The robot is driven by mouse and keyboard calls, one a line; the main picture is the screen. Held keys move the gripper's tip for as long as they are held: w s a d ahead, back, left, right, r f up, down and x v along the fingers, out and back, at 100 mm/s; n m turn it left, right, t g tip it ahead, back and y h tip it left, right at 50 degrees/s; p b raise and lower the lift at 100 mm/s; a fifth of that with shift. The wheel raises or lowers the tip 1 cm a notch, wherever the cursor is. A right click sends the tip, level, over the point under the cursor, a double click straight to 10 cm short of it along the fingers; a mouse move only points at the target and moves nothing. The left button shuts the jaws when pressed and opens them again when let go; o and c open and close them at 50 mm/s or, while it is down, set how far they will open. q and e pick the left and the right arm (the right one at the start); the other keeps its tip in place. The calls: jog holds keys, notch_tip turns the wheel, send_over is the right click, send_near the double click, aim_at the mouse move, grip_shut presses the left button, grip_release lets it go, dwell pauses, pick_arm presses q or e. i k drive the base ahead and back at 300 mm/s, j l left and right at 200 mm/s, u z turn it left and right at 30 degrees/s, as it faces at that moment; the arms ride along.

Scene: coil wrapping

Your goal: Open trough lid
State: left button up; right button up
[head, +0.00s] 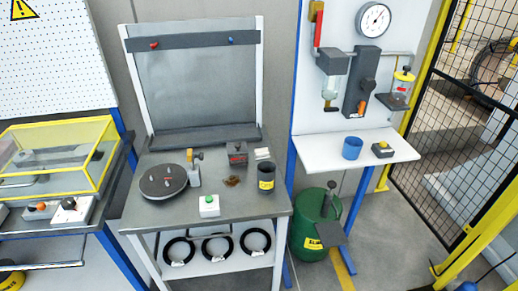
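At the left, a clear hood-like lid with a yellow frame (62,194) sits over a grey bench (75,219). It is the only thing here that looks like a trough lid, and it appears down. Small dark and grey parts show faintly through its clear panels. Neither of my grippers can be made out in the head view.
A green bin (307,238) stands to the right. Mesh fencing closes the far right.

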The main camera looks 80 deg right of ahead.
aim_at(234, 149)
jog(key=z, duration=2.7)
